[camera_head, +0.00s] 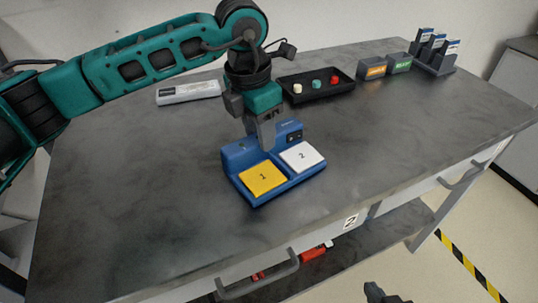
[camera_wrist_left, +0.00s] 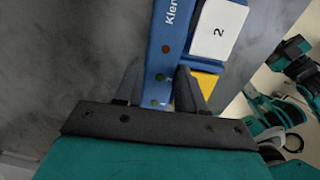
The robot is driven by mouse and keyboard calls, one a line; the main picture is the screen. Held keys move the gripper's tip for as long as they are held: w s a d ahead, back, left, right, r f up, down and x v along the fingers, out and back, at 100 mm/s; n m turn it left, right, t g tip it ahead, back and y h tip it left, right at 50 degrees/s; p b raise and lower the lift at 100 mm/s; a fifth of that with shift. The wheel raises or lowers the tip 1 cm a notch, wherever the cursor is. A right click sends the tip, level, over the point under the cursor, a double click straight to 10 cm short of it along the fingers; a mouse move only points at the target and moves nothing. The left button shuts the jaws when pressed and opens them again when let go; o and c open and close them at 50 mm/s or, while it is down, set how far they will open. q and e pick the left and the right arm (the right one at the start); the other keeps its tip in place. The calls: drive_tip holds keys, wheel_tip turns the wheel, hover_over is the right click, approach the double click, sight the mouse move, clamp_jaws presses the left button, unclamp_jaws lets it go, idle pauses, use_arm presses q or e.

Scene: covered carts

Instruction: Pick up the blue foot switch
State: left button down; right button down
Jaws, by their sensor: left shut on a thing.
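The blue foot switch (camera_head: 291,185) has a yellow pedal marked 1 and a white pedal marked 2. It appears to rest on the grey cart top, near the front edge. My left gripper (camera_head: 266,142) reaches down from above and is shut on the raised rear part of the foot switch. In the left wrist view, its two fingers (camera_wrist_left: 160,86) stand on either side of the blue body (camera_wrist_left: 163,60), with the white pedal to the right. A dark tip of my right gripper (camera_head: 382,294) shows at the bottom edge of the head view; its jaws are unclear.
Behind are a white-grey box (camera_head: 189,92), a black tray (camera_head: 330,91) with three small coloured parts, orange-labelled (camera_head: 372,68) and green-labelled (camera_head: 399,63) bins, and a grey rack (camera_head: 435,62). The grey cart top (camera_head: 120,180) is clear left and right of the switch.

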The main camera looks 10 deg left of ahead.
use_arm(q)
drive_tip(key=shift+r, duration=0.15)
use_arm(e)
drive_tip(key=shift+r, duration=0.15)
idle(0.4)
use_arm(q)
drive_tip(key=shift+r+p, duration=0.15)
drive_tip(key=shift+p, duration=0.25)
drive_tip(key=shift+r, duration=0.35)
wheel_tip(320, 180, up, 19)
drive_tip(key=p, duration=0.1)
drive_tip(key=shift+r, duration=0.15)
use_arm(e)
drive_tip(key=shift+s+d+r, duration=0.2)
drive_tip(key=shift+d+r, duration=0.15)
